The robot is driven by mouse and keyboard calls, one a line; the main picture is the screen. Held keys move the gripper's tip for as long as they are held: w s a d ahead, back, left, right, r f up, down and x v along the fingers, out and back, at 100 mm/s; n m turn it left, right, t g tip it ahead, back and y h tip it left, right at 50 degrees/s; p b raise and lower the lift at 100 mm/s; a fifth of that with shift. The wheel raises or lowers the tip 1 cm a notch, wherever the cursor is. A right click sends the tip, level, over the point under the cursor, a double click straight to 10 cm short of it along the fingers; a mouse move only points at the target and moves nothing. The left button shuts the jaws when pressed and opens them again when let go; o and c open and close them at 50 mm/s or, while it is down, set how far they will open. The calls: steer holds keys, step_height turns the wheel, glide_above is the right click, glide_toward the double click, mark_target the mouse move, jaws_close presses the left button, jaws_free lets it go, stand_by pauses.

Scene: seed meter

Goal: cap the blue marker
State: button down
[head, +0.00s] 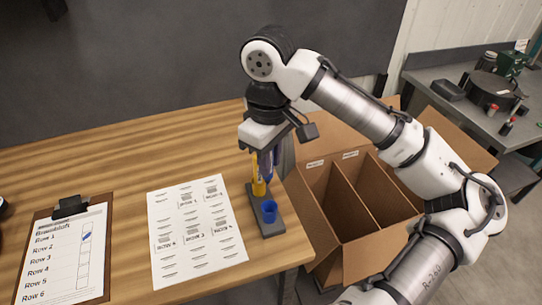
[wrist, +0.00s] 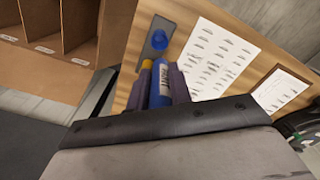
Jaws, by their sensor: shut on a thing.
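My gripper (head: 265,168) points down over the table's right edge area, shut on the blue marker. In the wrist view the blue marker (wrist: 161,84), with a pale lettered band, lies between the two fingers of my gripper (wrist: 161,86). A blue cap (head: 269,211) sits at the near end of a dark holder (head: 272,229). The cap also shows in the wrist view (wrist: 159,39), apart from the marker. The marker's tip is hard to make out in the head view, where the fingers partly cover it.
A yellow marker (head: 258,187) stands in the holder's far end, close beside my gripper. A printed sheet (head: 196,262) and a clipboard (head: 98,280) lie to the left on the wooden table. A divided cardboard box (head: 362,250) stands off the table's right edge.

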mark_target(271, 177)
steer(key=shift+d, duration=0.2)
step_height(271, 177, down, 6)
steer(key=b, duration=0.6)
steer(key=shift+f+b, duration=0.45)
steer(key=shift+f, duration=0.45)
steer(key=shift+f, duration=0.5)
steer(key=shift+f, duration=0.35)
steer(key=shift+f, duration=0.6)
stand_by(0.5)
steer(key=shift+f, duration=0.35)
steer(key=shift+f+b, duration=0.5)
steer(key=shift+f, duration=0.3)
stand_by(1.0)
